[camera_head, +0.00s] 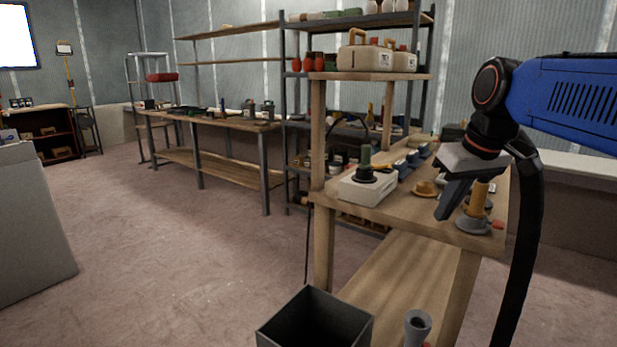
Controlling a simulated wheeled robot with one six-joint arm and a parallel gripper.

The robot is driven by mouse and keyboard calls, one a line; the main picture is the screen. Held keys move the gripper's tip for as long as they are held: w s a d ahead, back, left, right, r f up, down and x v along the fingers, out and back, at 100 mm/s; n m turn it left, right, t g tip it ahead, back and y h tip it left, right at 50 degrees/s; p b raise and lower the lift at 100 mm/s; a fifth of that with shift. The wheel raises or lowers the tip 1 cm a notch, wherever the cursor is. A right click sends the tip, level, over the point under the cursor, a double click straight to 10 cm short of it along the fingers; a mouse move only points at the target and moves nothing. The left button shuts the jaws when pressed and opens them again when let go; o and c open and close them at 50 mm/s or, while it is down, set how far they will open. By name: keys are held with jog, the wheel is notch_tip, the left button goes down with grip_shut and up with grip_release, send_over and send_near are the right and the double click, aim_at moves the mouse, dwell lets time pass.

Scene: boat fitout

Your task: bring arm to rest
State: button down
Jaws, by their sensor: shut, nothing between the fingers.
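My gripper (449,203) hangs from the wrist of my blue arm at the right of the head view. Its dark fingers point down and to the left, and they are together with nothing between them. The gripper appears in front of the wooden workbench (418,218). An orange-handled tool with a round grey base (473,223) stands on the bench just right of the fingertips. I cannot tell how far apart they are in depth.
A white box with a black knob (366,187) sits at the bench's left edge. Small parts lie behind it. An upper shelf holds beige canisters (366,57). A dark open bin (315,322) stands on the floor in front. Open floor (180,260) lies to the left.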

jog(key=s+d+f+m+h, duration=0.1)
jog(key=s+f+m, duration=0.2)
jog(key=s+f, duration=1.5)
notch_tip(320, 180, down, 3)
jog(key=shift+d+r+t, duration=0.1)
jog(key=shift+d+t, duration=0.1)
jog(key=shift+t, duration=0.2)
